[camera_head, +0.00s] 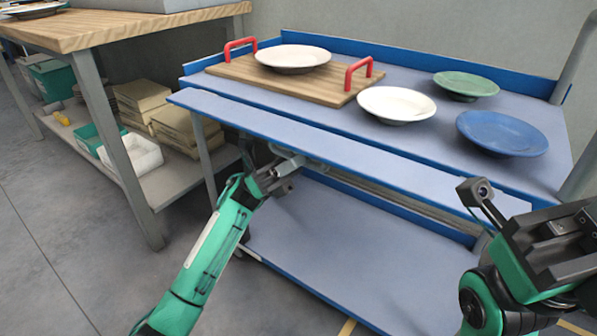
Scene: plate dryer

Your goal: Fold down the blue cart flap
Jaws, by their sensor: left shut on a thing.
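The blue cart (330,88) stands ahead, and its flap (350,149) sticks out along the front edge, raised roughly level with the top. The flap is a long grey-blue panel with a blue front edge. My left gripper (284,168) is just below the flap, left of its middle, shut on a light grey piece (308,160) under it. The flap hides part of that piece, so I cannot tell its full shape. My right gripper (562,240) is at the lower right, in front of the cart; its jaw opening is unclear.
A wooden tray (225,69) with red handles holds a white plate (292,58). A white (397,104), a green (466,85) and a blue plate (502,133) stand on the cart top. The lower shelf (310,245) looks bare. A wooden workbench (110,30) stands left.

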